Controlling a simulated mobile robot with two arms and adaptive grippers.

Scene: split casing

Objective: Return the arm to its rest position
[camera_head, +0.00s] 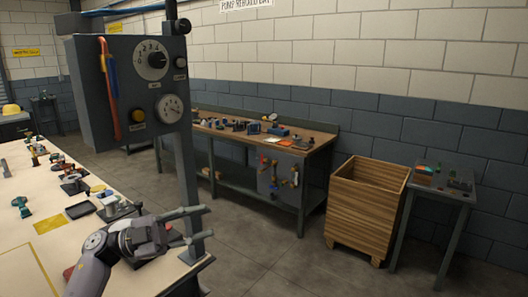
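My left arm comes in from the bottom left. My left gripper (208,221) is near the right end of the cream-topped table, beside the grey post. Its two fingers point right and stand apart, with nothing visible between them, so it is open. A dark and reddish object (150,258) shows partly behind and below the gripper; I cannot tell what it is. My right gripper is not in view.
A grey control box (92,92) with dials stands on a post (188,180) close to my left gripper. The cream table (20,240) holds several tools and parts. Behind are a workbench (318,143), a wooden crate (362,212) and a small side table (468,190). The floor between is clear.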

